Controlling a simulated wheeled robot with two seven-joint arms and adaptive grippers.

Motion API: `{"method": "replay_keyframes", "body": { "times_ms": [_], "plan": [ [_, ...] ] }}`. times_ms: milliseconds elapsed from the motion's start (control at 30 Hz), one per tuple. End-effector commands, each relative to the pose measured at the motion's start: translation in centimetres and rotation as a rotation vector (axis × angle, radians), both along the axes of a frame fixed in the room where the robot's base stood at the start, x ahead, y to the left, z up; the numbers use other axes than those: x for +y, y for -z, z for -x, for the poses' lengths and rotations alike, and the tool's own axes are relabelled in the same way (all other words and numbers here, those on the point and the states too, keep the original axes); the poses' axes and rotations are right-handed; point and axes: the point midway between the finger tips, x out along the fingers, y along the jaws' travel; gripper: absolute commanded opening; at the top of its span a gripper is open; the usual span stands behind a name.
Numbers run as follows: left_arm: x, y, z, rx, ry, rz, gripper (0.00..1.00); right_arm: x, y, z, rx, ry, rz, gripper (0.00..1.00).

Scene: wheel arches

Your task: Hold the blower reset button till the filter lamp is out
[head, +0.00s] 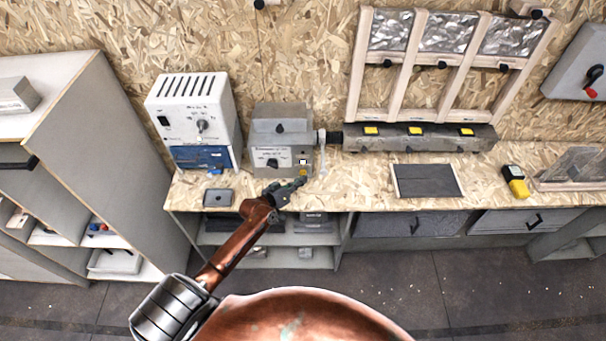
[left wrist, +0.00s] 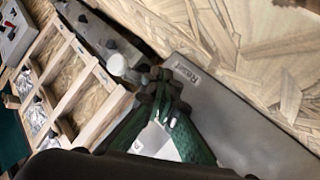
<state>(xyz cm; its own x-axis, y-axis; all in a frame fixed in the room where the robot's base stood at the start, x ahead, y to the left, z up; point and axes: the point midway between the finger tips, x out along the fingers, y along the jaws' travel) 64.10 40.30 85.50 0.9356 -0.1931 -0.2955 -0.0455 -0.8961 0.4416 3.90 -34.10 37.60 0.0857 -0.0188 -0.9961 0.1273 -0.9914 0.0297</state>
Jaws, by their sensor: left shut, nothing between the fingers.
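The blower looks to be the grey box (head: 280,127) on the bench, with a pale front panel holding a dark knob. At the panel's right are a small white square in a dark frame (head: 303,161) and a small yellow-orange spot (head: 303,172) below it. I cannot tell surely which is button or lamp, or whether the lamp is lit. My left gripper (head: 301,183) is shut and empty, its tips just below the yellow spot; contact is unclear. In the left wrist view its green fingers (left wrist: 158,82) meet before a grey labelled casing (left wrist: 235,115). My right gripper is out of view.
A white unit with a blue base (head: 195,110) stands left of the box. A grey duct (head: 420,138) with yellow labels runs right, below a wooden filter frame (head: 390,65). A dark mat (head: 427,181) and yellow meter (head: 515,182) lie on the bench.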

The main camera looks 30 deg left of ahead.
Motion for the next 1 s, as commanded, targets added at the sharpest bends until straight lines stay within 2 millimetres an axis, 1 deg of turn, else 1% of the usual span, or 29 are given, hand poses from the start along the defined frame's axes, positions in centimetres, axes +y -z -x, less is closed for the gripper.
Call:
{"method": "replay_keyframes", "body": {
  "times_ms": [267,533,1000],
  "plan": [
    [0.02,0.0,-0.07,0.0,0.0,0.0,0.0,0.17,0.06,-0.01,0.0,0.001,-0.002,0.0],
    [0.45,0.0,-0.71,0.0,0.0,-0.001,0.0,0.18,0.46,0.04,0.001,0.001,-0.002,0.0],
    [0.5,-0.01,-0.8,0.0,0.0,0.0,0.0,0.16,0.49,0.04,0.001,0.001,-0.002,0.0]
  ]
}}
